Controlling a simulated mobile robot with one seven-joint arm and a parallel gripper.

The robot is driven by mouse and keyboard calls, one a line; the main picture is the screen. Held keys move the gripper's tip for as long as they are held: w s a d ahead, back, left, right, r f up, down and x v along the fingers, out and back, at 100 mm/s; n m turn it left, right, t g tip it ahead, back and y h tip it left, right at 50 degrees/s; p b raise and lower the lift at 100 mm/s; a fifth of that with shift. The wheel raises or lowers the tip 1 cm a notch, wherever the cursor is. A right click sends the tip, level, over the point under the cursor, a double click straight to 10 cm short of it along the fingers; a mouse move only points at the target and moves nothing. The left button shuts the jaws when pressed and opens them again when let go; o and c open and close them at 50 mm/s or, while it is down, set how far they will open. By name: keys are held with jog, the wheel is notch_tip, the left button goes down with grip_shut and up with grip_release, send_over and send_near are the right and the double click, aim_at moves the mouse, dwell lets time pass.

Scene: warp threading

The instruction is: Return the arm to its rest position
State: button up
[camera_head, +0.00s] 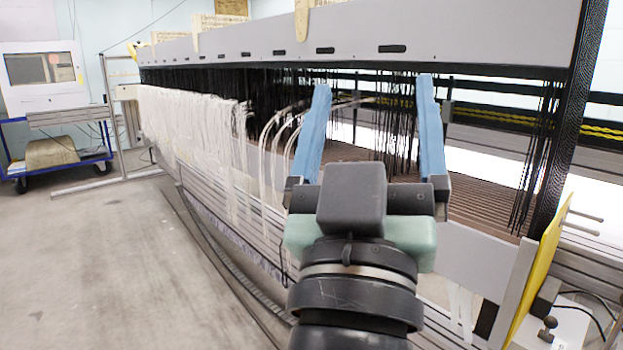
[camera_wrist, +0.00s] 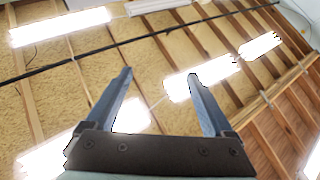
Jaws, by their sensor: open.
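My gripper (camera_head: 374,85) is in the head view with its two blue fingers pointing up and spread wide apart. Nothing shows between the fingers. It stands in front of the loom frame (camera_head: 350,38), with dark warp threads (camera_head: 400,120) visible behind the fingers. A bundle of white threads (camera_head: 195,125) hangs on the loom to the left of my gripper. In the wrist view the open fingers (camera_wrist: 160,73) point up toward the ceiling, with only ceiling between them. Whether a finger touches any thread cannot be told.
A blue cart (camera_head: 65,165) with a monitor (camera_head: 43,75) above it stands at the far left. A yellow panel (camera_head: 540,265) is at the right, near my arm. The grey floor (camera_head: 110,270) at the left is clear. Ceiling lamps (camera_wrist: 60,27) show in the wrist view.

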jog(key=s+a+r+t+y+p, duration=0.1)
jog(key=s+a+r+y+p, duration=0.15)
jog(key=r, duration=0.25)
jog(key=s+a+r+t+y+p, duration=0.1)
jog(key=s+a+r+t+y, duration=0.15)
jog(key=s+r, duration=0.2)
notch_tip(320, 180, up, 36)
jog(key=p, duration=3.5)
jog(key=shift+w+d+n+g, duration=0.15)
jog(key=shift+w+n+g, duration=0.15)
jog(key=shift+w+g, duration=0.15)
